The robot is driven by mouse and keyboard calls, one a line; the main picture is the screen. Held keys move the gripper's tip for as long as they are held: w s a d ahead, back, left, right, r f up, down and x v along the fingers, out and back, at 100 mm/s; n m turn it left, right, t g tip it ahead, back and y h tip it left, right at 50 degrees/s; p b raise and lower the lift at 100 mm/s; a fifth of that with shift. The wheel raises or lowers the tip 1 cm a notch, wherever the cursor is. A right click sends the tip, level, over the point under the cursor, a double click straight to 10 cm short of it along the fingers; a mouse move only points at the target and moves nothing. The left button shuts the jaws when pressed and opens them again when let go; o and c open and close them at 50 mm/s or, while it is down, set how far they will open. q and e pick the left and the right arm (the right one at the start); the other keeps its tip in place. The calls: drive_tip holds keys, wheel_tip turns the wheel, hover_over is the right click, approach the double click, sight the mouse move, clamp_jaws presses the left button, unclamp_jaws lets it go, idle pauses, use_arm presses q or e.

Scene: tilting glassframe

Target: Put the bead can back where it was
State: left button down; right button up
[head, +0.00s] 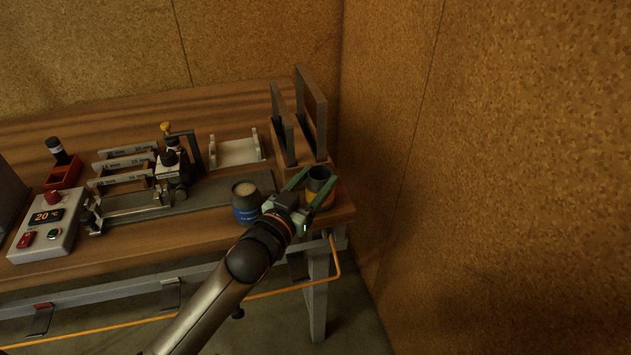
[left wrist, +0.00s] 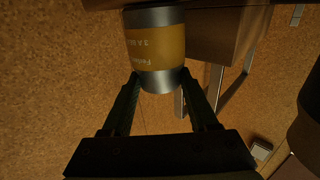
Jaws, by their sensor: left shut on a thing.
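A grey metal can with a yellow label (left wrist: 157,48) is between the two fingers of my left gripper (head: 311,186), which is shut on it. In the head view the same can (head: 319,180) is at the right end of the bench, open at the top with a dark inside. I cannot tell whether its base touches the bench top. A blue can (head: 246,204) with pale contents stands just left of my left gripper. My right gripper is not in view.
A white cradle (head: 237,151), a clamp fixture (head: 173,165), a red holder (head: 65,172) and a control box (head: 47,228) are on the bench (head: 215,225). A cork wall (head: 480,150) rises close on the right.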

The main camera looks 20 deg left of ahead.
use_arm(q)
drive_tip(key=shift+f, duration=0.15)
drive_tip(key=shift+c, duration=0.8)
unclamp_jaws()
drive_tip(key=shift+r, duration=0.3)
drive_tip(key=shift+s+f, duration=0.15)
drive_tip(key=shift+s, duration=0.2)
drive_tip(key=s+a, duration=0.2)
drive_tip(key=s, duration=0.9)
drive_tip(key=shift+a, duration=0.15)
